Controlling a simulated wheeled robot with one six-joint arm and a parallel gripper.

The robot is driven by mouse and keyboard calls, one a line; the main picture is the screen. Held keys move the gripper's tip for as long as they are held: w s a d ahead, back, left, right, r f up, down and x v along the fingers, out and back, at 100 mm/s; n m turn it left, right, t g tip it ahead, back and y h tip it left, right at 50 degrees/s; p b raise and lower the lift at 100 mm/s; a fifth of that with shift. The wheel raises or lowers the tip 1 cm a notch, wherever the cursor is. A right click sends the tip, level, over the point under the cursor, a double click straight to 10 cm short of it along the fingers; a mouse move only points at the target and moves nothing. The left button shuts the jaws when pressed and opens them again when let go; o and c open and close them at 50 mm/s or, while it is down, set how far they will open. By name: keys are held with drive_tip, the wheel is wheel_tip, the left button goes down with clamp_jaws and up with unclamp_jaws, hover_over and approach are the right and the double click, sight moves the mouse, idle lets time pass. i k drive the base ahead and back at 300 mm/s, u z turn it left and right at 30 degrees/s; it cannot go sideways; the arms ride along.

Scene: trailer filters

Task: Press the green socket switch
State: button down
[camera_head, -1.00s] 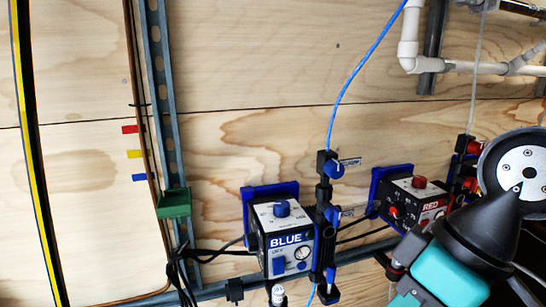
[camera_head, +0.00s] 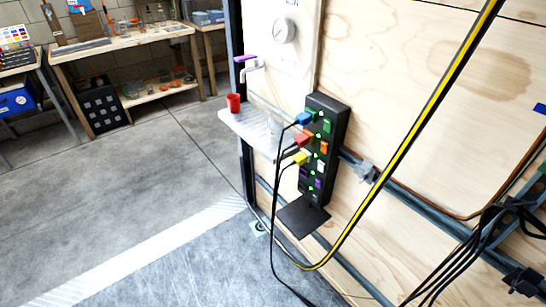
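A black socket strip (camera_head: 335,125) is fixed upright on the plywood wall, right of the middle of the head view. The green switch (camera_head: 327,126) is near its top right, above an orange switch (camera_head: 324,147), a white one (camera_head: 321,165) and a purple one (camera_head: 318,184). A blue plug (camera_head: 303,118), a red plug (camera_head: 301,140) and a yellow plug (camera_head: 299,159) sit in the strip's left side, with black cables hanging down. Small green lights show along the strip. Whether the green switch is pressed cannot be told. My gripper is not in view.
A white shelf (camera_head: 246,127) with a red cup (camera_head: 234,103) juts out left of the strip, under a purple-handled tap (camera_head: 247,60). A yellow-black hose (camera_head: 420,125) crosses the wall to the right. Workbenches (camera_head: 120,40) stand far left; the grey floor between is clear.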

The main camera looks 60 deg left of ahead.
sight(329, 124)
drive_tip(key=u, duration=1.55)
drive_tip(key=i, duration=0.2)
drive_tip(key=u, duration=0.4)
drive_tip(key=k, duration=0.6)
drive_tip(key=u, duration=0.4)
drive_tip(key=i, duration=0.95)
drive_tip(key=z, duration=0.8)
drive_tip(key=i, duration=0.6)
drive_tip(key=z, duration=0.25)
